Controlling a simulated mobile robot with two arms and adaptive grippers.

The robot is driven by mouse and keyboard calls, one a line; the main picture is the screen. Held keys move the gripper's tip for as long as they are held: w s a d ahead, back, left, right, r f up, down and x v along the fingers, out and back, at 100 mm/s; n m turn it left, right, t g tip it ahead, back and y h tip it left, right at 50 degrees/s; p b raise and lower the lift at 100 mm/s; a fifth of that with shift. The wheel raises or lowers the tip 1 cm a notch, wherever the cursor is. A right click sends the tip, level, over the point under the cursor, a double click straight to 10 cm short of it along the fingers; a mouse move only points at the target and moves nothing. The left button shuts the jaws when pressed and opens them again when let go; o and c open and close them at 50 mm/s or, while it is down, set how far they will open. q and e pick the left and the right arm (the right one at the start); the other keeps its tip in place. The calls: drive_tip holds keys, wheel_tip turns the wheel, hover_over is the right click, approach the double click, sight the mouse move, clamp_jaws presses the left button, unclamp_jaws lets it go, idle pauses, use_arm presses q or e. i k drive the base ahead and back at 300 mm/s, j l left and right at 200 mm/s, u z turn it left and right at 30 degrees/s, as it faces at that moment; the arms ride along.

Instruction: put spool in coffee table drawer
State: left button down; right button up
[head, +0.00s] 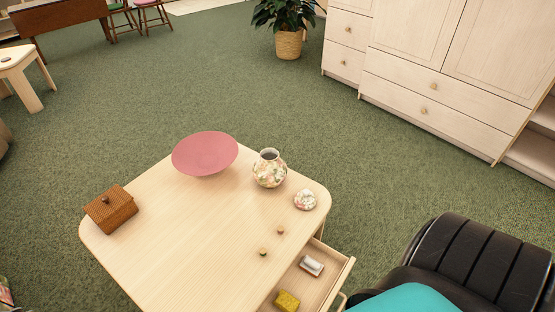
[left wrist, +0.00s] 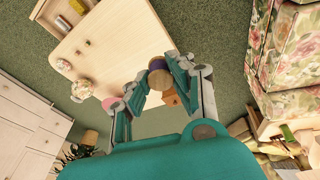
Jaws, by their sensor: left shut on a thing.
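The pale wood coffee table (head: 180,250) stands in the lower middle of the head view. Its drawer (head: 318,287) is pulled out on the right side and holds a yellow block (head: 287,301) and a white and red item (head: 311,265). In the left wrist view my left gripper (left wrist: 152,88) is shut on the spool (left wrist: 158,78), which has a purple middle and tan wood. The spool shows in front of the table edge, apart from the drawer (left wrist: 62,14) at upper left. My left gripper is outside the head view. My right gripper is in neither view.
On the tabletop are a pink bowl (head: 205,153), a floral vase (head: 269,169), its likely lid (head: 305,199), a wicker box (head: 111,209) and two small knobs. A black ribbed form (head: 480,260) is right of the drawer.

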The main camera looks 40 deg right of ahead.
sight(304, 288)
drive_tip(key=i+j+z, duration=0.1)
drive_tip(key=z, duration=1.45)
